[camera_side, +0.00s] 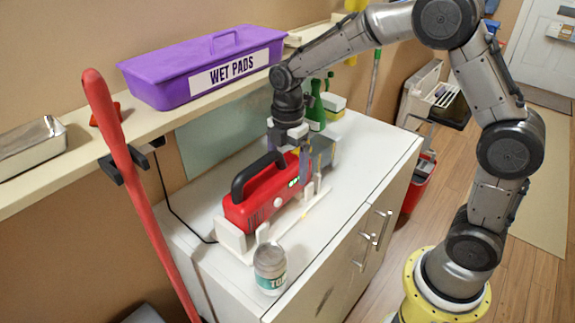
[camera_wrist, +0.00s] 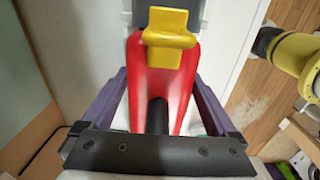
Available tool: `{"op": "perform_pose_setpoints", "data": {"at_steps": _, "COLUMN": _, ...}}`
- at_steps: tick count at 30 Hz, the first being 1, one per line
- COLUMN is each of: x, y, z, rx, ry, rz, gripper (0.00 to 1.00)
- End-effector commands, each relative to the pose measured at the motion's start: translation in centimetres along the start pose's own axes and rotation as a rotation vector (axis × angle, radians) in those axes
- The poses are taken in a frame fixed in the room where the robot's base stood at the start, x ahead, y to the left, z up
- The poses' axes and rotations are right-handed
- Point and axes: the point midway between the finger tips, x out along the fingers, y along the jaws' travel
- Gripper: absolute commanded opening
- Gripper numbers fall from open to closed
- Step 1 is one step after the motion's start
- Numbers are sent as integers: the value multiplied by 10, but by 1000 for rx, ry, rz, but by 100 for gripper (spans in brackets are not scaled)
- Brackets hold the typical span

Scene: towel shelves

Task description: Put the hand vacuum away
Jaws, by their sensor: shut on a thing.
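The hand vacuum (camera_side: 262,198) is red with a black loop handle and a grey front end. In the side view it is low in a white cradle (camera_side: 233,238) on the cabinet top, between the cradle's short uprights. A small green light shows on its side. I cannot tell whether it rests fully on the cradle floor. My gripper (camera_side: 305,165) comes down over its front half and is shut on it. In the wrist view my purple fingers (camera_wrist: 157,97) flank the red body (camera_wrist: 180,85); a yellow part (camera_wrist: 168,35) sits at its front. The contact points are partly hidden.
A jar (camera_side: 270,268) stands close to the cradle's near end. A green bottle (camera_side: 317,112) stands behind my gripper. A purple WET PADS box (camera_side: 200,68) is on the wall shelf (camera_side: 60,172). A red pole (camera_side: 130,170) leans at left. The cabinet top (camera_side: 375,150) is clear at right.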

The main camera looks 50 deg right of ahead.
Motion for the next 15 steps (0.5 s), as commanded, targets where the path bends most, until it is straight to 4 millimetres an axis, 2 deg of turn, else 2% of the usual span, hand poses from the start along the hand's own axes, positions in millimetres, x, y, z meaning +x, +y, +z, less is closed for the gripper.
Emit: {"op": "perform_pose_setpoints", "data": {"at_steps": 15, "x": 2, "y": 1, "z": 0, "rx": 0, "ry": 1, "rz": 5, "gripper": 5}}
